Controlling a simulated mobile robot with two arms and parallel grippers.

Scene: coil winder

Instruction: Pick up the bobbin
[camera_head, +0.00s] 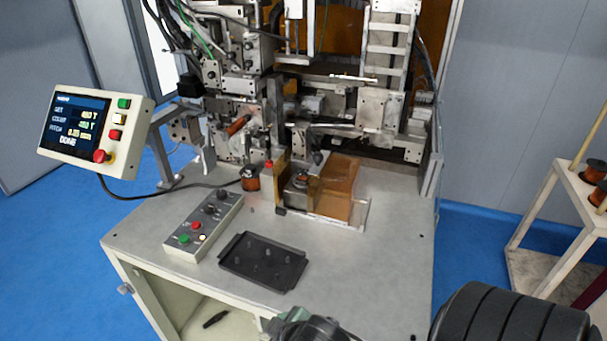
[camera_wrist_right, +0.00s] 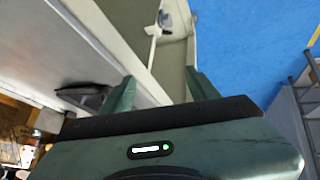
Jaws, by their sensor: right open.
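A small bobbin with copper-coloured winding and a dark top (camera_head: 250,179) stands on the machine table, left of the winding head. In the head view, green and dark parts of my arm show at the bottom edge, well in front of the bobbin. My left gripper is not in view.
A black tray with small pegs (camera_head: 262,262) lies near the table's front. A button box (camera_head: 203,226) is left of it. An amber cover (camera_head: 338,182) stands right of the bobbin. A screen (camera_head: 95,130) reads DONE. A rack (camera_head: 562,195) holds bobbins at right. The table's right front is clear.

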